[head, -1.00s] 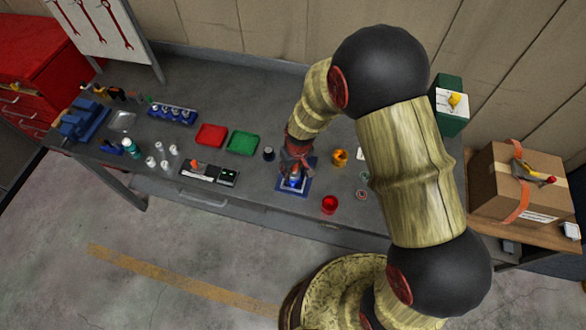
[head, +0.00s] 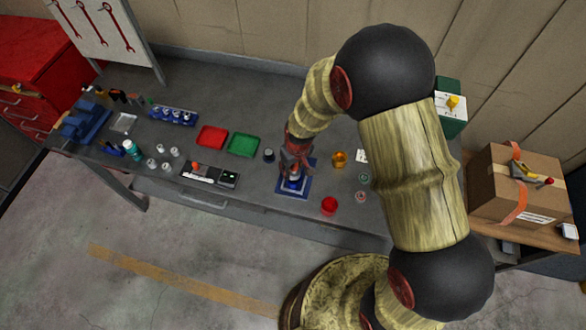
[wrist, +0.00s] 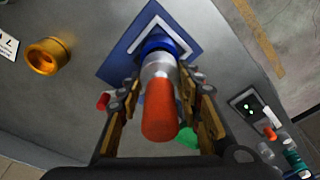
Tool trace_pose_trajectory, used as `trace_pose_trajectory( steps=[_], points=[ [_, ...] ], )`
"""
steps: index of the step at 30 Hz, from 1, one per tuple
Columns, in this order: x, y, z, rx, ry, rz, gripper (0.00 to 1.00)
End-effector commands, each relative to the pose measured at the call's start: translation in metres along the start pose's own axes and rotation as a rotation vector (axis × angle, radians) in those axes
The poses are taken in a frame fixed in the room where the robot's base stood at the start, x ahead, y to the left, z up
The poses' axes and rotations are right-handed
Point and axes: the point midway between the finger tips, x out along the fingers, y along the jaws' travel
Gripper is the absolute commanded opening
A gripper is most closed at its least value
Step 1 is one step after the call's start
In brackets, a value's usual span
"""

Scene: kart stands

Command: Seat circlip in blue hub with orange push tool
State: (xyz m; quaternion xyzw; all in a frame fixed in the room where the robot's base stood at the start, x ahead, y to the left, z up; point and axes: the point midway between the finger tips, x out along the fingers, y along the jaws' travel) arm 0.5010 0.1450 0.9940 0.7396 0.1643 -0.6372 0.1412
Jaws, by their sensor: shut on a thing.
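My gripper (wrist: 162,88) is shut on the orange push tool (wrist: 160,112), whose orange handle points toward the wrist camera. A silver cylindrical part (wrist: 157,66) lies at the tool's far end, in line with the blue hub (wrist: 155,43). The silver part appears to meet the hub, but I cannot tell how deep it sits. The hub stands on a blue square plate with a white outline (wrist: 118,66). In the head view my gripper (head: 295,162) is directly over the blue plate (head: 283,190). I cannot make out the circlip.
A gold ring-shaped part (head: 339,159) and a red cup (head: 329,206) stand right of the plate. A small dark knob (head: 268,155) and a green tray (head: 243,145) are to its left. A black box with lights (head: 228,178) lies near the bench's front edge.

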Motion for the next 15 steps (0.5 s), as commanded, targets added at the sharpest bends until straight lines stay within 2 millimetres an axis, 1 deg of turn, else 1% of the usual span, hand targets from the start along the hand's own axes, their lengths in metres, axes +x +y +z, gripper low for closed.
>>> trace_pose_trajectory(
  steps=[1,15],
  points=[
    [-0.006,0.0,-0.002,0.0,0.002,0.0,0.1],
    [-0.04,0.0,-0.007,0.0,0.003,0.001,0.1]
  ],
)
